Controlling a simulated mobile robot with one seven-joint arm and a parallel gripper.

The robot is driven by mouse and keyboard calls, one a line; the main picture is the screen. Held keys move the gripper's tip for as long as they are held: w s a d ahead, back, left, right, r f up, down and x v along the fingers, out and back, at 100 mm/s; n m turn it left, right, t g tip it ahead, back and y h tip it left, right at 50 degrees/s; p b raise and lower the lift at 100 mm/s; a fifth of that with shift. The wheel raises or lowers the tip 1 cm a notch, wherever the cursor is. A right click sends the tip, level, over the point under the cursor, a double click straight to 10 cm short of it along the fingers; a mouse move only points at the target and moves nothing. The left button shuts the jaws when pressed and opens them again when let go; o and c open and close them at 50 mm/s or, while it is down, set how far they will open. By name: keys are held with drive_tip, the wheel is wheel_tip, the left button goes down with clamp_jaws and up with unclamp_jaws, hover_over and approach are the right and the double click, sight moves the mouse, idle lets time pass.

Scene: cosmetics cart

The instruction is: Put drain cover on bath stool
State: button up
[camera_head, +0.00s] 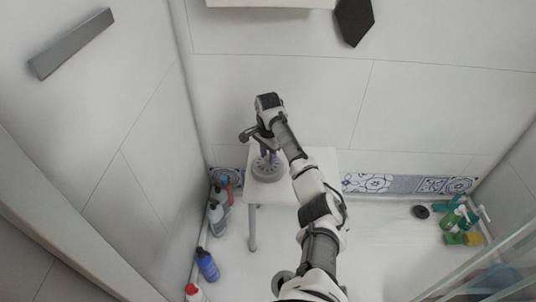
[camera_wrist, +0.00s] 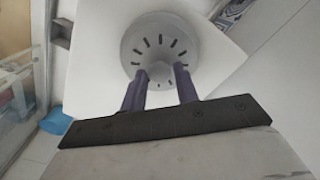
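The drain cover (camera_head: 267,170) is a grey round disc with slots around a raised centre knob. It rests on the left part of the white bath stool (camera_head: 322,160). The wrist view shows the drain cover (camera_wrist: 143,42) on the white stool top (camera_wrist: 228,62). My gripper (camera_head: 266,155) points down over the cover. In the wrist view, my gripper's (camera_wrist: 160,72) two purple fingers stand apart on either side of the knob, with small gaps showing. The arm hides part of the stool's top and front.
Several bottles stand left of the stool, including a blue one (camera_head: 207,264). Green bottles (camera_head: 458,222) stand in the right corner. A dark round piece (camera_head: 420,212) lies on the floor. Walls close in at left and back; a glass panel (camera_head: 490,268) is at lower right.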

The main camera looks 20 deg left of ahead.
sight(267, 157)
drive_tip(key=o, duration=0.3)
drive_tip(key=shift+r, duration=0.1)
wheel_tip(267, 157, up, 12)
drive_tip(key=shift+p, duration=0.3)
drive_tip(key=shift+a, duration=0.1)
